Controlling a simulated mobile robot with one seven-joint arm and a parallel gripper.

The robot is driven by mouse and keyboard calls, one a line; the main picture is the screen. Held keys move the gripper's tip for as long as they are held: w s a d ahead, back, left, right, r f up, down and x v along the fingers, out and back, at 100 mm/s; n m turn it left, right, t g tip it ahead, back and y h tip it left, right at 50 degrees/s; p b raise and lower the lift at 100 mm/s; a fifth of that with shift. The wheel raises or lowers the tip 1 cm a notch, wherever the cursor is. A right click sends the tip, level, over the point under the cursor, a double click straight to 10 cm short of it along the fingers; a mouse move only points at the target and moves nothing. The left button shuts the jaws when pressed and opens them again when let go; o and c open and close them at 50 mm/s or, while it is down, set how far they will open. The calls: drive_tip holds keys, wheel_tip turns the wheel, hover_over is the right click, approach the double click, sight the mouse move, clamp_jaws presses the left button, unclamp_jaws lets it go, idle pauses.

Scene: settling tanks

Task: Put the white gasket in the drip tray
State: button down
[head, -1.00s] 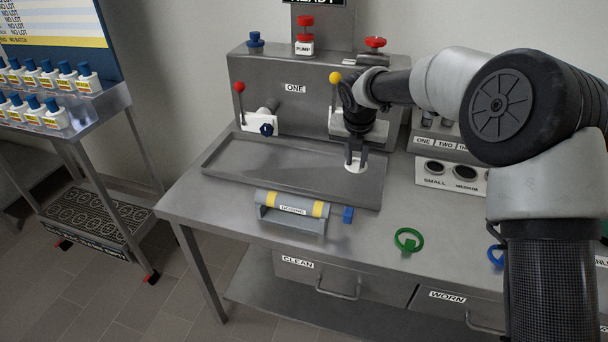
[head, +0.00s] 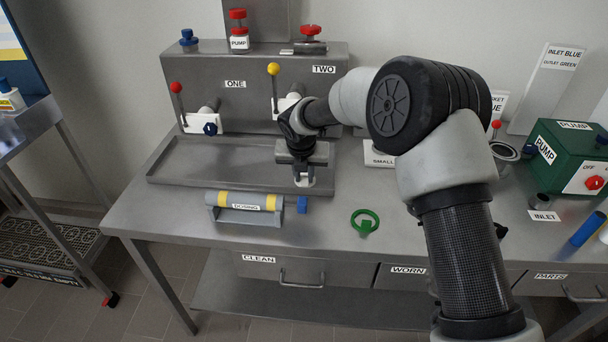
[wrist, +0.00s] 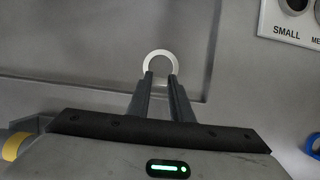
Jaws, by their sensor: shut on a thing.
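The white gasket is a flat ring; in the wrist view the gasket (wrist: 161,52) sits at my fingertips. My gripper (wrist: 161,76) is shut on its near edge. In the head view my gripper (head: 304,175) points down over the right end of the grey drip tray (head: 210,160), with the gasket (head: 305,183) partly hidden by the fingers. The tray is shallow and otherwise looks empty. I cannot tell whether the gasket touches the tray floor or hangs just above it.
A green ring (head: 365,221) lies to the right. Behind stands the panel with a red lever (head: 176,88) and yellow lever (head: 273,70).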

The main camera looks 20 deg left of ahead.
drive_tip(key=c, duration=1.6)
unclamp_jaws()
drive_tip(key=shift+f, duration=0.15)
drive_tip(key=shift+r, duration=0.55)
drive_tip(key=p+v, duration=0.1)
drive_tip(key=v, duration=1)
drive_tip(key=shift+s+r, duration=0.15)
drive_tip(key=shift+s, duration=0.05)
